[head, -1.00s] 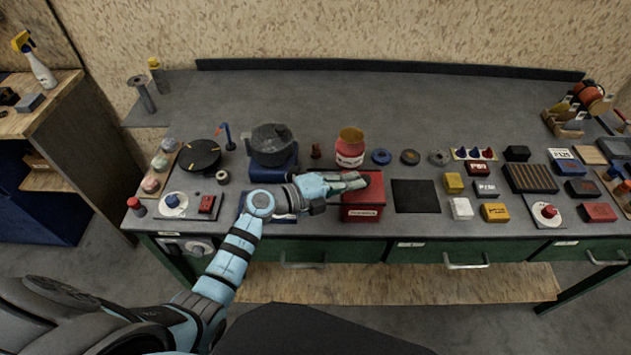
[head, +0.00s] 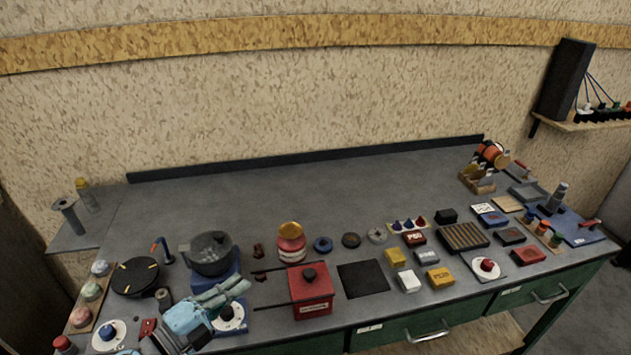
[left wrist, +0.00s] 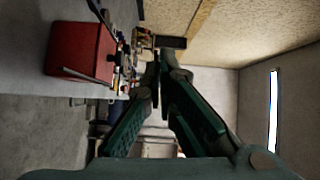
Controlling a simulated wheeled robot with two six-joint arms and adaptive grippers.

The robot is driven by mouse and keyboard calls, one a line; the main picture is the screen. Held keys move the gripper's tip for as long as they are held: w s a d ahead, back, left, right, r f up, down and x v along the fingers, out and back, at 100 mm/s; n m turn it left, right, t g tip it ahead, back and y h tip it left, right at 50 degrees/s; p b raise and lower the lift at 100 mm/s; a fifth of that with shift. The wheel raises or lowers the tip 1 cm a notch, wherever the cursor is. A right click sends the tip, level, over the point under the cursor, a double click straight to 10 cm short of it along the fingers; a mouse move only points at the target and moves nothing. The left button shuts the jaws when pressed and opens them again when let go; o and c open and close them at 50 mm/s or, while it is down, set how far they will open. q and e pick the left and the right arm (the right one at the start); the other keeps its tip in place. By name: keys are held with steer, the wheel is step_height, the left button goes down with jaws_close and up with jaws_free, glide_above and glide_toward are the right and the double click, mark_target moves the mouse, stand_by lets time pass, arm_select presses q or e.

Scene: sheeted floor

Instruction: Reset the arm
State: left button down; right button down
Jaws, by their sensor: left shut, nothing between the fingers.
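My left gripper (head: 225,294) is shut and empty in the head view. It is low at the left front of the bench, over the blue base with a white dial (head: 231,319). It is left of the red box (head: 313,288) and apart from it. The red box has a black knob on top, and thin dark bars stick out from its left side. In the left wrist view the green fingers (left wrist: 155,72) come together, with a red box (left wrist: 78,50) to their left. My right gripper is not in view.
The grey bench (head: 300,195) is clear at the back. A dark pot (head: 211,254) stands behind the gripper, and a red jar (head: 291,245) stands behind the red box. A black mat (head: 363,279) and several small boxes and parts fill the right front.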

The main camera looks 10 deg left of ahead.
arm_select(q)
steer(key=s+a+r+n+t+y, duration=0.1)
steer(key=a+r+n+t+y, duration=0.15)
steer(key=a+n+y, duration=0.95)
steer(key=s+f+n+g+y, duration=0.25)
steer(key=s+f+n, duration=0.2)
steer(key=n, duration=0.25)
steer(key=s+d+f+n+g+h, duration=0.2)
steer(key=s+d+f+g, duration=0.3)
steer(key=s, duration=0.4)
steer(key=s+d+f+n+g+h, duration=0.1)
steer(key=s+d+f+n+g, duration=0.1)
steer(key=s+f+g, duration=0.6)
step_height(320, 180, down, 14)
steer(key=s, duration=0.2)
steer(key=s+a+f+b, duration=0.1)
steer(key=s+f, duration=1.4)
steer(key=f, duration=0.4)
steer(key=shift+s+a+g+h+b, duration=0.25)
steer(key=shift+s+g+h+b, duration=0.1)
steer(key=shift+g+b, duration=0.05)
